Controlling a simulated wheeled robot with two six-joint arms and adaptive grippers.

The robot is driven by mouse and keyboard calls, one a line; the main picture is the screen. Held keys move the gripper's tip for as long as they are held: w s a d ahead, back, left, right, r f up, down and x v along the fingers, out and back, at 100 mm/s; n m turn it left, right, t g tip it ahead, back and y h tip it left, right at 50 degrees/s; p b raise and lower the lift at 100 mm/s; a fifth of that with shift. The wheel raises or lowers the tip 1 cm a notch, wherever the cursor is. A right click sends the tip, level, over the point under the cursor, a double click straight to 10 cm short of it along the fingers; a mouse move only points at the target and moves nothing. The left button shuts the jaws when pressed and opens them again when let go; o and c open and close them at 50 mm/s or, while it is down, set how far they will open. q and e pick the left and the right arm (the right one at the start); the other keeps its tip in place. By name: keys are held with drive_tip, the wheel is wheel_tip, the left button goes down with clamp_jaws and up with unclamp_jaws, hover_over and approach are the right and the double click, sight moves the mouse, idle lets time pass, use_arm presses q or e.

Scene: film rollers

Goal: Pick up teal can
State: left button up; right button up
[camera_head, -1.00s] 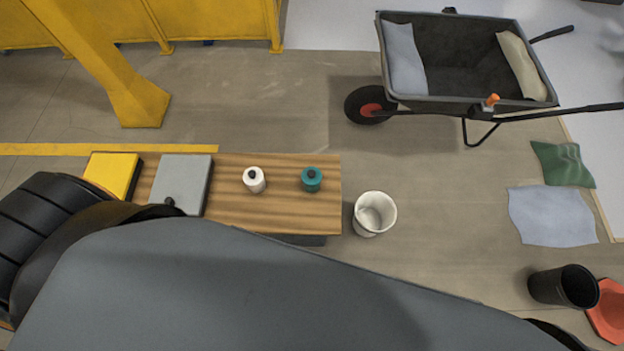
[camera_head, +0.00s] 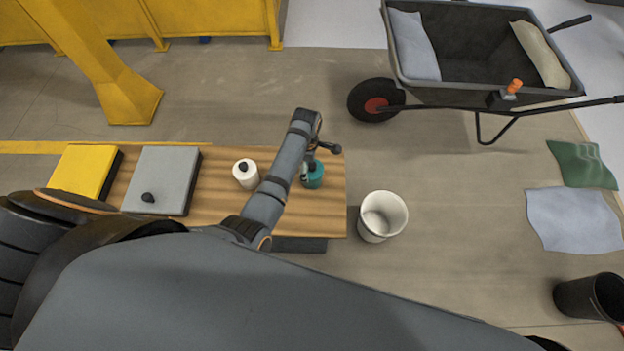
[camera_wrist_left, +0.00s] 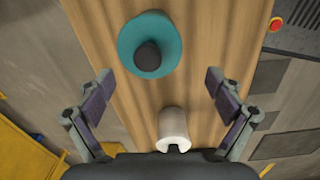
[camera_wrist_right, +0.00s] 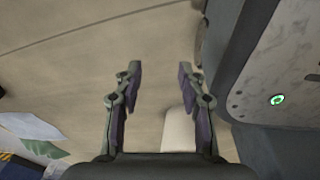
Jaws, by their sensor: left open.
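The teal can (camera_head: 314,176), with a dark knob on top, stands near the right end of the wooden table (camera_head: 330,213). My left arm reaches over the table, and its gripper (camera_head: 307,172) is at the can, partly covering it. In the left wrist view the teal can (camera_wrist_left: 150,44) is ahead of the gripper (camera_wrist_left: 160,85). The jaws are wide apart with nothing between them, and the can sits slightly left of centre. My right gripper (camera_wrist_right: 160,78) is open and empty over the floor; it does not show in the head view.
A white can (camera_head: 246,174) stands left of the teal can, near my left forearm. A grey box (camera_head: 165,175) and a yellow box (camera_head: 85,170) are farther left. A white bucket (camera_head: 383,216) stands right of the table. A wheelbarrow (camera_head: 485,85) is behind it.

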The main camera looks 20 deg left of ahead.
sight(313, 165)
use_arm(q)
drive_tip(key=shift+w+d+r+n, duration=0.4)
drive_tip(key=shift+w+d+n, duration=0.4)
drive_tip(key=shift+n, duration=0.2)
wheel_tip(313, 165, down, 5)
drive_tip(key=shift+a+r+b, duration=0.1)
drive_tip(key=shift+b, duration=0.75)
drive_tip(key=shift+f, duration=0.25)
wheel_tip(313, 165, down, 5)
drive_tip(key=shift+f+b, duration=0.1)
drive_tip(key=shift+b, duration=0.95)
use_arm(e)
drive_tip(key=w, duration=0.1)
drive_tip(key=w+f, duration=0.2)
drive_tip(key=w, duration=0.1)
drive_tip(key=shift+f, duration=0.1)
use_arm(q)
drive_tip(key=c, duration=1.3)
